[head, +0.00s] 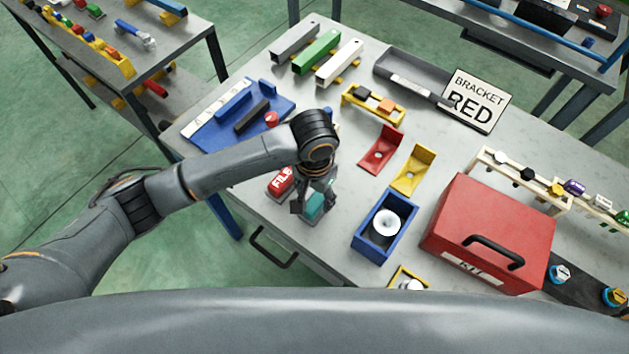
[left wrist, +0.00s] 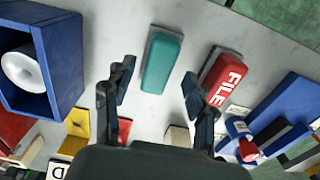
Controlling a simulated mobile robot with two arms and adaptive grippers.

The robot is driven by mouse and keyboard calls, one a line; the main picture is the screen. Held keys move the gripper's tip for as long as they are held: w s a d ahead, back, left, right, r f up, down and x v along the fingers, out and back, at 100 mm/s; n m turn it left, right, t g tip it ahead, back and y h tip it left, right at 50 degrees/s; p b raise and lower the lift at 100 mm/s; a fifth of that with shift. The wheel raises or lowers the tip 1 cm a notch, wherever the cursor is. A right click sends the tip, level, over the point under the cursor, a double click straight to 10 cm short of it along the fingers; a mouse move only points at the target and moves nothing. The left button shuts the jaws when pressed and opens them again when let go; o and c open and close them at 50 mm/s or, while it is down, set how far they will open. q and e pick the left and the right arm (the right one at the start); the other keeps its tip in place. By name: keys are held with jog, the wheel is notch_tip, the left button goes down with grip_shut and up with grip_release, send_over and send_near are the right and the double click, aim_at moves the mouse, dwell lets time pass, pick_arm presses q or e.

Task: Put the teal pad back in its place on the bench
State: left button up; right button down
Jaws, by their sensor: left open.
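The teal pad (head: 315,205) lies on the grey bench (head: 345,190) near its front edge. It also shows in the left wrist view (left wrist: 162,62), lying flat with a grey edge along its left side. My left gripper (head: 312,198) points down over the pad and partly hides it in the head view. In the left wrist view my left gripper (left wrist: 155,88) is open. Its fingers stand apart on either side of the pad's near end, with nothing held. A red block marked FILE (head: 281,182) lies just left of the pad. My right gripper is not in view.
A blue box with a white round part (head: 368,245) stands right of the pad, and a red toolbox (head: 490,235) further right. A blue fixture (head: 235,112) lies behind my left arm. Red (head: 380,150) and yellow (head: 414,168) brackets stand farther back. Bare bench lies between.

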aim_at(314, 202)
pick_arm(q)
notch_tip(314, 202, up, 8)
jog(key=b, duration=0.1)
dwell(0.4)
